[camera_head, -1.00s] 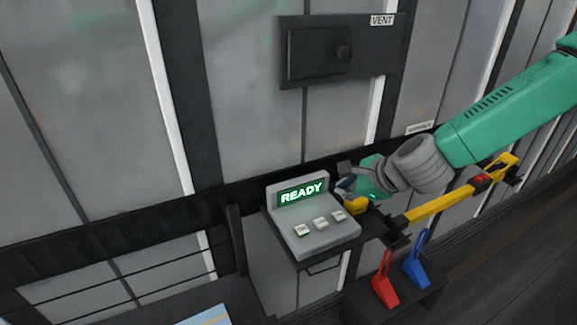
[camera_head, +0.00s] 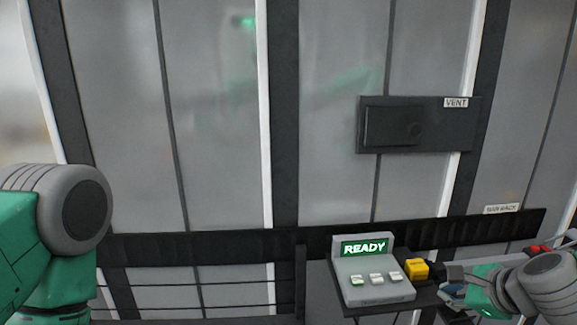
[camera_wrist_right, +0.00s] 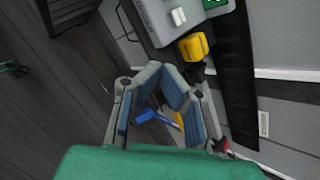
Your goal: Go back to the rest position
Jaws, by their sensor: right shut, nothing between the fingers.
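My right gripper (camera_head: 452,290) is at the lower right of the head view, shut and empty, just right of a yellow block (camera_head: 417,268) beside the grey console. In the right wrist view, my right gripper's fingers (camera_wrist_right: 155,75) show in the middle with nothing held. The yellow block (camera_wrist_right: 193,46) appears beyond them, apart from the fingers. Part of my left arm (camera_head: 60,215) shows at the left edge of the head view. Its gripper is out of the picture.
The grey console (camera_head: 374,291) has several buttons and a green READY screen (camera_head: 365,247). A dark VENT panel (camera_head: 415,125) is on the wall above. A blue tag (camera_wrist_right: 148,116) shows behind the right fingers.

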